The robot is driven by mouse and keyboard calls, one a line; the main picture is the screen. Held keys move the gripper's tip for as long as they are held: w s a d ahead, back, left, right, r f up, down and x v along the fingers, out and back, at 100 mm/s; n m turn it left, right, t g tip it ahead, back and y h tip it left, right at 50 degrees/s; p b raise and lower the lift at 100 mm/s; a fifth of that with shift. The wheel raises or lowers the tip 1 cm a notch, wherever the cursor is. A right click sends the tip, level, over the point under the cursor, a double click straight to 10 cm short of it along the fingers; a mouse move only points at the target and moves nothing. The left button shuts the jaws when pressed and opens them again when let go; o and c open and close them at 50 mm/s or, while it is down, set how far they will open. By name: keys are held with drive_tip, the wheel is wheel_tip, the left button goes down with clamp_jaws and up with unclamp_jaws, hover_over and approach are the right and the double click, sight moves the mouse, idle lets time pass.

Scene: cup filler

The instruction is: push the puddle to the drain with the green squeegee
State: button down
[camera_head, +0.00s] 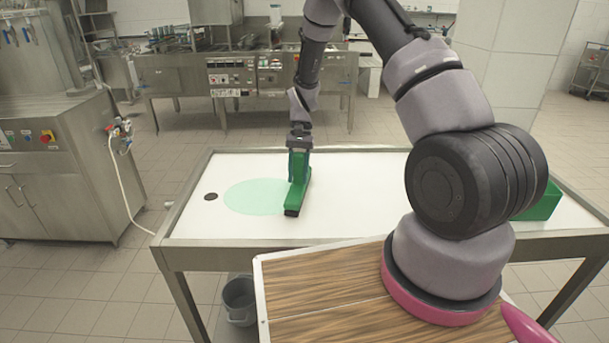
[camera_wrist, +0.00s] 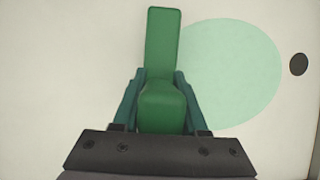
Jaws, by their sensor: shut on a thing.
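The green squeegee (camera_head: 298,185) is in my gripper (camera_head: 299,150), which is shut on its handle. In the wrist view the squeegee (camera_wrist: 163,55) shows between the two fingers of my gripper (camera_wrist: 160,100). The pale green puddle (camera_head: 252,197) lies on the white table top, just left of the squeegee in the head view. In the wrist view the puddle (camera_wrist: 232,72) is to the right, beside the squeegee. The dark round drain (camera_head: 211,196) is left of the puddle, a short gap apart; it also shows in the wrist view (camera_wrist: 298,64).
The white table (camera_head: 350,215) has a raised metal rim. A green bin (camera_head: 541,204) stands at its right end, partly behind my arm. A grey bucket (camera_head: 239,298) is on the floor below the table. The table top around the drain is clear.

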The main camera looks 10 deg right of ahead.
drive_tip(key=shift+w+a+f, duration=0.1)
drive_tip(key=shift+w+a, duration=0.3)
drive_tip(key=shift+a, duration=1.65)
drive_tip(key=shift+w+a+f, duration=0.1)
drive_tip(key=shift+w+a, duration=0.25)
drive_tip(key=shift+a, duration=1.7)
drive_tip(key=shift+w+a, duration=0.4)
drive_tip(key=shift+a, duration=1.65)
drive_tip(key=shift+w+a+r, duration=0.1)
drive_tip(key=shift+w+a, duration=0.15)
drive_tip(key=shift+a, duration=0.9)
drive_tip(key=shift+w+a+r, duration=0.1)
drive_tip(key=shift+w+a, duration=0.15)
drive_tip(key=shift+a, duration=0.85)
drive_tip(key=shift+w+a, duration=0.25)
drive_tip(key=shift+a, duration=0.9)
drive_tip(key=shift+r, duration=0.1)
wheel_tip(320, 180, up, 7)
drive_tip(key=s+d+n+h, duration=0.1)
drive_tip(key=d+n, duration=0.1)
drive_tip(key=d, duration=1.4)
drive_tip(key=s+d+f+n, duration=0.1)
drive_tip(key=s+d+n, duration=0.1)
drive_tip(key=d, duration=1.4)
drive_tip(key=shift+s+f+n+h, duration=0.3)
drive_tip(key=shift+h, duration=0.1)
